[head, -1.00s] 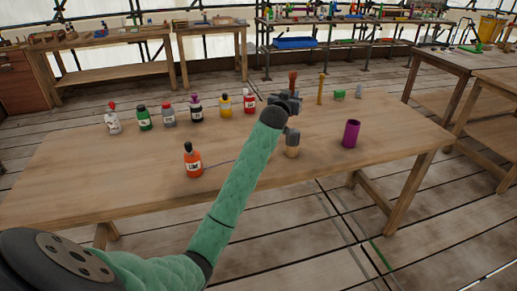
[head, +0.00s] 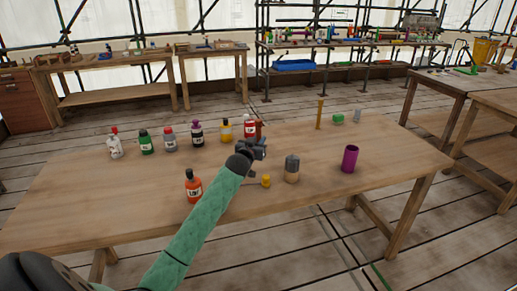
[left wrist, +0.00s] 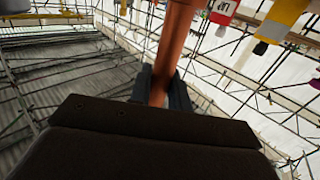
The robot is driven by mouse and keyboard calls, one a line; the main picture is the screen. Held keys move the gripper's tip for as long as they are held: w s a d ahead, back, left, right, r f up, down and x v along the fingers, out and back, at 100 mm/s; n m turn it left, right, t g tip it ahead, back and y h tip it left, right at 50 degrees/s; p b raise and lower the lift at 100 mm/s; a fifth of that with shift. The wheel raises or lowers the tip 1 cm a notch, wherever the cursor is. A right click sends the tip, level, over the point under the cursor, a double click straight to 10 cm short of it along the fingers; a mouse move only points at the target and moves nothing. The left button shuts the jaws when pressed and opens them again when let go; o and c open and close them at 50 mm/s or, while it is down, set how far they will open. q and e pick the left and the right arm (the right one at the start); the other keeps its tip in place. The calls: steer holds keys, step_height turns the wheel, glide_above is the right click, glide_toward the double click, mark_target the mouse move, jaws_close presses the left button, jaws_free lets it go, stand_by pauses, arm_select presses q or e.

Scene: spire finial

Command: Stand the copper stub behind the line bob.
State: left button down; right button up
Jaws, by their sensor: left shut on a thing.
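The copper stub (head: 259,128) is a reddish-brown rod, upright in my left gripper (head: 257,145) in the head view. In the left wrist view the stub (left wrist: 174,45) runs up between the two dark fingers (left wrist: 161,90), which are shut on it. My gripper is over the middle of the table, and the stub's lower end is hidden. I cannot tell for sure which thing is the line bob. A small yellow piece (head: 266,181) with a thin rod lies below my gripper, and a tan piece with a grey top (head: 291,169) stands to the right. My right gripper is out of view.
Several labelled bottles stand along the table's left and back, with an orange one (head: 193,186) nearer. A purple cup (head: 350,158) stands at right. A yellow post (head: 320,114) and a green block (head: 338,119) are behind it. The table's front left (head: 90,215) is bare.

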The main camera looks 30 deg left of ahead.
arm_select(q)
step_height(320, 180, down, 4)
steer(key=shift+r+p, duration=0.2)
steer(key=shift+p, duration=0.25)
steer(key=shift+f, duration=0.7)
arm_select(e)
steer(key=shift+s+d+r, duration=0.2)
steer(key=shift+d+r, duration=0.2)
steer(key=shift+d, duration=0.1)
arm_select(q)
steer(key=c, duration=1.3)
jaws_free()
steer(key=shift+d+f, duration=0.1)
steer(key=shift+f, duration=0.05)
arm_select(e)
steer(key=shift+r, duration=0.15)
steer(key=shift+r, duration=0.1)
